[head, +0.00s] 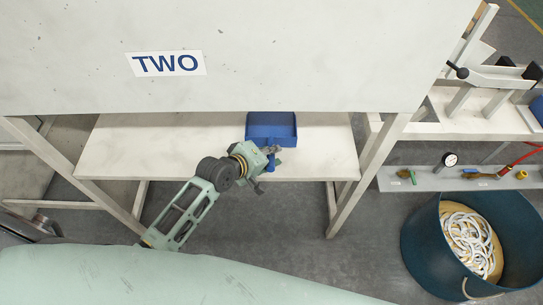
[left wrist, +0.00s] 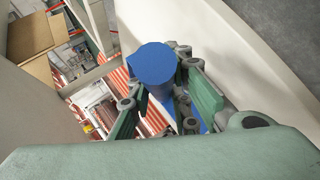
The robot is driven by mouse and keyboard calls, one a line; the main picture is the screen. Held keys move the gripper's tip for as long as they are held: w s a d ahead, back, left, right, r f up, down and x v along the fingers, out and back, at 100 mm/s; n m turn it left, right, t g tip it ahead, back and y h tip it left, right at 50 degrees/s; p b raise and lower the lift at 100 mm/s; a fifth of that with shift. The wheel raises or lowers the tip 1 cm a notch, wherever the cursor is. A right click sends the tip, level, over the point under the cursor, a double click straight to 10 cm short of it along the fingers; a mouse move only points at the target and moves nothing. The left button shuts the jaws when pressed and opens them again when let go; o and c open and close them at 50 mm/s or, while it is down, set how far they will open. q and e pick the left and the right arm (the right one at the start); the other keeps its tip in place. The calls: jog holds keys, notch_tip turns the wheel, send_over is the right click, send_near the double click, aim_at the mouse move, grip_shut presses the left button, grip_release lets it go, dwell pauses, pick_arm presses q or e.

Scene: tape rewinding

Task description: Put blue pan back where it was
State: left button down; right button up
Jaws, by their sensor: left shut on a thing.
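The blue pan (head: 272,127) shows in the head view at the shelf (head: 200,150) below the white panel marked TWO. In the left wrist view, the round blue handle end (left wrist: 154,63) stands between the fingers of the left gripper (left wrist: 165,100). My right gripper is not in view.
The white panel marked TWO (head: 290,90) overhangs the shelf. The shelf is bare left of the pan. Slanted white legs (head: 370,170) stand at both sides. A dark blue tub (head: 425,250) with white coils is at the lower right, below a ledge with small tools (head: 460,180).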

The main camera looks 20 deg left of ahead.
pick_arm(q)
jog(key=shift+f, duration=2.3)
jog(key=c, duration=1.6)
grip_release()
jog(key=shift+s, duration=0.1)
jog(key=v, duration=1.2)
jog(key=s+a+f+m+g+y, duration=0.1)
jog(key=s+a+f, duration=0.15)
jog(key=f, duration=0.55)
jog(key=s+a+f+m+g+y, duration=0.15)
jog(key=s+f, duration=0.25)
jog(key=f, duration=0.4)
jog(key=s+a+f+m+g+y, duration=0.1)
jog(key=s+a+f+m+g, duration=0.15)
jog(key=f, duration=0.55)
jog(key=s+f+m+g, duration=0.1)
jog(key=s+f+m, duration=0.1)
jog(key=s+f, duration=0.3)
jog(key=s+d+f+m+g+y, duration=0.1)
jog(key=s+f+m, duration=0.2)
jog(key=s, duration=1)
jog(key=s+f+m+g, duration=0.2)
jog(key=s+f, duration=0.6)
jog(key=s, duration=0.2)
jog(key=shift+s+d+f+m, duration=0.15)
jog(key=shift+d+f+m, duration=0.25)
